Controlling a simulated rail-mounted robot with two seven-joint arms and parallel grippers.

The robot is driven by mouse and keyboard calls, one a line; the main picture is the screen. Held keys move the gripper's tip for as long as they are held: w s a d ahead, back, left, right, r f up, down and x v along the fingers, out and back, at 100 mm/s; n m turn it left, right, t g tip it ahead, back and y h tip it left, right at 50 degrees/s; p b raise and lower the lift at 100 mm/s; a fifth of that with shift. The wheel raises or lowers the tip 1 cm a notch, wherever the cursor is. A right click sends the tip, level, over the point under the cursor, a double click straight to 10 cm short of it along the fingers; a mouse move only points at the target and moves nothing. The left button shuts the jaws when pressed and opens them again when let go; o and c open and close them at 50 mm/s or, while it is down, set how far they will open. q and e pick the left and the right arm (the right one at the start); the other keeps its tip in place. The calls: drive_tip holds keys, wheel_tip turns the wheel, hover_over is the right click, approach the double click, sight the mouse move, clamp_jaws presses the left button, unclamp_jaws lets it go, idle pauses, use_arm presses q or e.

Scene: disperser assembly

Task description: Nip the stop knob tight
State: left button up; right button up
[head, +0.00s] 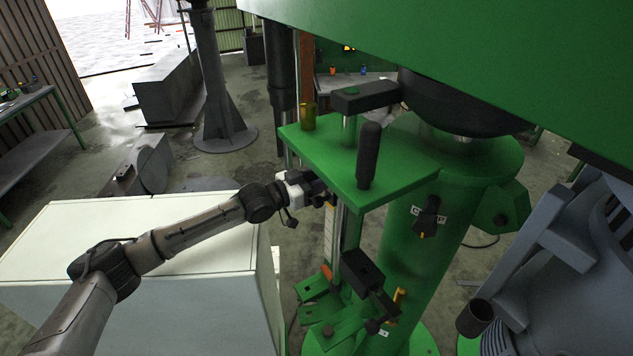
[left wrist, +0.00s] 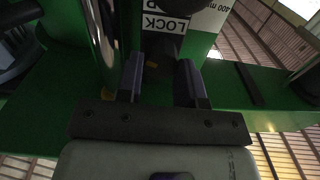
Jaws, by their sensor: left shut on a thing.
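My left gripper (head: 318,190) reaches in from the left, to the front edge of the green bracket plate on the disperser. In the left wrist view its two dark fingers (left wrist: 160,82) stand on either side of the dark stop knob (left wrist: 157,66), shut on it. The knob is partly hidden between the fingers, and in the head view the gripper covers most of it. A white label (left wrist: 166,22) reading LOCK, upside down, sits just beyond the knob. My right gripper is in neither view.
A black upright handle (head: 368,155) and a brass cup (head: 308,118) stand on the green plate (head: 400,180). A black selector knob (head: 427,216) is on the green column. A black block (head: 362,270) sits below. A white cabinet (head: 190,300) lies under my left arm.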

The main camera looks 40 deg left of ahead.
use_arm(q)
drive_tip(key=m, duration=0.3)
drive_tip(key=shift+r+m, duration=0.1)
drive_tip(key=shift+m, duration=0.2)
drive_tip(key=shift+d+m+p, duration=0.1)
drive_tip(key=shift+m+p, duration=0.35)
drive_tip(key=shift+m, duration=1.15)
drive_tip(key=o, duration=0.9)
